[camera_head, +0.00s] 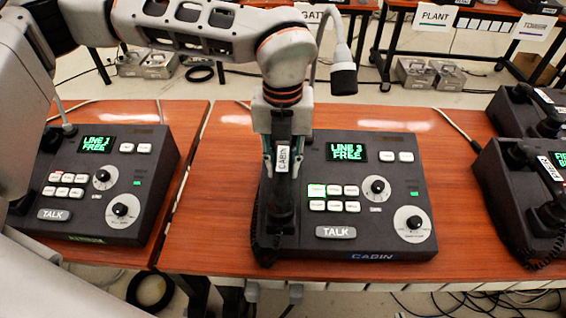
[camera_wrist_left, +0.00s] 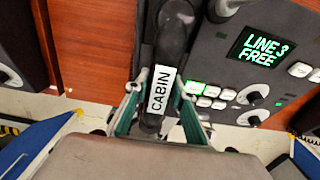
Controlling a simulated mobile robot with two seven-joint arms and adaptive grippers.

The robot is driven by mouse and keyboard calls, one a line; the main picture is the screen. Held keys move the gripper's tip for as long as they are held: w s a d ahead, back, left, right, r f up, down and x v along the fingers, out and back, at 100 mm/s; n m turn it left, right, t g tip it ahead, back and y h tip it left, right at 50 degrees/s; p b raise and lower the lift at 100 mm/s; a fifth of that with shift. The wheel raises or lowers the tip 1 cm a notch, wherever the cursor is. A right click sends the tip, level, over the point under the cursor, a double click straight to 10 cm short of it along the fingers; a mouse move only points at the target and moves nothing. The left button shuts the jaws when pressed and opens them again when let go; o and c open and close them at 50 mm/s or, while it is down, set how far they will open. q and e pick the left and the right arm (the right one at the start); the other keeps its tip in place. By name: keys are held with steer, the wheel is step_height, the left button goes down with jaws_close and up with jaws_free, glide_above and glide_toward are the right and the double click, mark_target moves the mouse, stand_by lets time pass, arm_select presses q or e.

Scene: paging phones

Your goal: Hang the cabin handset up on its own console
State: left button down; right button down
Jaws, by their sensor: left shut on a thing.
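The cabin handset (camera_head: 283,195) is black with a white CABIN label, which also shows in the left wrist view (camera_wrist_left: 162,90). It lies lengthwise at the left side of the cabin console (camera_head: 400,178), a dark sloped box with a screen reading LINE 3 FREE. My left gripper (camera_head: 282,165) is shut around the middle of the handset from above; its fingers also show in the left wrist view (camera_wrist_left: 160,112). I cannot tell whether the handset touches its cradle. My right gripper is not clearly in view.
Another console (camera_head: 100,180) reading LINE 1 FREE stands on the left table. More consoles with handsets (camera_head: 530,185) stand at the right edge.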

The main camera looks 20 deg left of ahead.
mark_target(283, 159)
arm_select(q)
steer(key=c, duration=1.7)
jaws_free()
steer(key=shift+f, duration=0.1)
step_height(283, 159, up, 12)
steer(key=shift+r+p, duration=0.15)
steer(key=shift+p, duration=0.5)
